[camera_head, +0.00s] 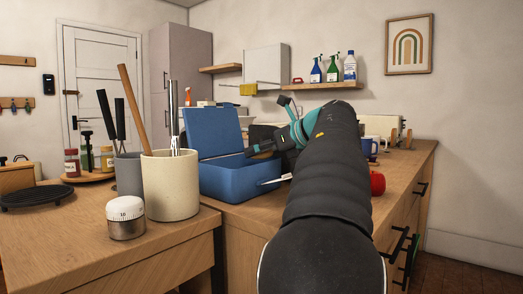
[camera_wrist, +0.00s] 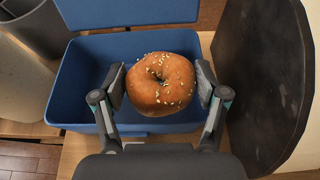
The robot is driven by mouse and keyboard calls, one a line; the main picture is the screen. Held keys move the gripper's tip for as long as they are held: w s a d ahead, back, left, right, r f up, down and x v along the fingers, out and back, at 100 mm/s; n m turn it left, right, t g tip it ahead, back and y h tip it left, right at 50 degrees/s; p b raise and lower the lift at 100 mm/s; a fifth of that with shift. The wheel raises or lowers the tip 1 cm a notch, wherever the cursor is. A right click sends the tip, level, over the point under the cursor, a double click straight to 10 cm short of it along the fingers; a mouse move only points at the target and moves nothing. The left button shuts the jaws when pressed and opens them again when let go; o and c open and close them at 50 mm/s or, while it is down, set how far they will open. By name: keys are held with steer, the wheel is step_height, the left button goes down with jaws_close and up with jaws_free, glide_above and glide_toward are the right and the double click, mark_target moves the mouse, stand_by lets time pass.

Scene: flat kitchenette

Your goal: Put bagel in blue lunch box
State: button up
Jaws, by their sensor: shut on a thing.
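The bagel (camera_wrist: 160,92), brown with pale seeds on top, is between the two fingers of my gripper (camera_wrist: 161,84) in the wrist view. My gripper is shut on it from both sides. The blue lunch box (camera_head: 222,181) stands on the counter with its lid (camera_head: 211,131) raised at the back. In the wrist view, the open lunch box (camera_wrist: 72,98) lies below the bagel, which is over its interior. The bagel's height above the box floor is hard to tell. In the head view, my gripper (camera_head: 262,149) is at the box's right part, and my arm hides some of the counter.
A red object (camera_head: 377,183) and a blue mug (camera_head: 370,146) are right of my arm. A dark flat round object (camera_wrist: 265,80) stands close at right.

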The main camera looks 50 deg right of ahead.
steer(key=o, duration=0.6)
steer(key=shift+o, duration=0.2)
steer(key=shift+r+p, duration=0.45)
steer(key=shift+r, duration=0.05)
steer(key=v, duration=1.2)
steer(key=shift+r+p, duration=0.2)
steer(key=shift+p, duration=0.1)
